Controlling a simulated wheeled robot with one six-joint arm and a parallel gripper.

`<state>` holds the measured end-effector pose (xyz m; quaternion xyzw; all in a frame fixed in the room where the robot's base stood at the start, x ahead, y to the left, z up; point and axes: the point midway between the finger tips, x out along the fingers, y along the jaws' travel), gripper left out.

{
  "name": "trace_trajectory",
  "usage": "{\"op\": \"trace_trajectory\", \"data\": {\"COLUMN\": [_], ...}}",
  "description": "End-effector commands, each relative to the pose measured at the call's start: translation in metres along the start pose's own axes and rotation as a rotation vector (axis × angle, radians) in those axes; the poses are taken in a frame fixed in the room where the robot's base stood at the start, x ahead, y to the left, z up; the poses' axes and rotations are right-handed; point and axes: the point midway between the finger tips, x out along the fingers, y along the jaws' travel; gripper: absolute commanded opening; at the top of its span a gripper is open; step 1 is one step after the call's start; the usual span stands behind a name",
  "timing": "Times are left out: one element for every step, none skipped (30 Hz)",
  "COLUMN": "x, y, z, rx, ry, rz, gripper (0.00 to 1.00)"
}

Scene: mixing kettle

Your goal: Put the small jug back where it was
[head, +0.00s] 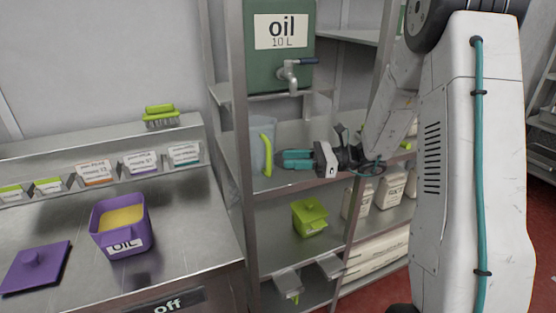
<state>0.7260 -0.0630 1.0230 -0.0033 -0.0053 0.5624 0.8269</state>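The small jug (257,153) is a pale, see-through blue-grey vessel with a bright green handle (268,152). It stands upright on the middle shelf, below and left of the oil tank's tap, with its handle facing right. My gripper (280,160) points left at the handle from the right, at about the same height. Its two teal fingers show one above the other with a narrow dark gap, so it looks open. Nothing shows between them. The fingertips look slightly apart from the handle, though depth is hard to judge.
A green oil tank (262,75) with a tap (290,72) sits above. A green lidded box (310,217) and pale containers (391,187) are on the lower shelf. Metal posts (240,130) frame the rack. A purple oil tub (120,225) and purple lid (36,266) sit on the counter.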

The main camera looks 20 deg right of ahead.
Motion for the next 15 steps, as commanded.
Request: {"op": "trace_trajectory", "data": {"x": [-0.013, -0.019, -0.028, -0.033, -0.039, -0.045, -0.049, -0.053, -0.057, -0.06, -0.062, -0.063, -0.063, -0.061, -0.057], "y": [-0.001, -0.001, -0.001, -0.001, -0.001, -0.001, 0.0, 0.0, -0.001, -0.001, 0.0, 0.001, 0.002, 0.005, 0.011], "z": [0.0, 0.0, 0.0, 0.0, 0.0, 0.0, 0.0, 0.0, 0.0, 0.0, 0.0, 0.001, 0.002, 0.004, 0.008], "rx": [0.0, 0.0, 0.0, 0.0, 0.0, 0.0, 0.0, 0.0, 0.0, 0.0, 0.0, -0.003, -0.008, -0.017, -0.034], "ry": [-0.001, -0.001, -0.001, 0.0, 0.0, -0.001, -0.001, -0.001, -0.001, -0.001, 0.0, 0.003, 0.008, 0.016, 0.033], "rz": [-0.006, -0.004, -0.005, -0.004, -0.004, -0.004, -0.003, -0.003, -0.003, -0.003, -0.002, 0.003, 0.01, 0.021, 0.045], "gripper": [0.34, 0.34, 0.34, 0.34, 0.34, 0.34, 0.34, 0.34, 0.34, 0.34, 0.34, 0.34, 0.34, 0.34, 0.34]}}
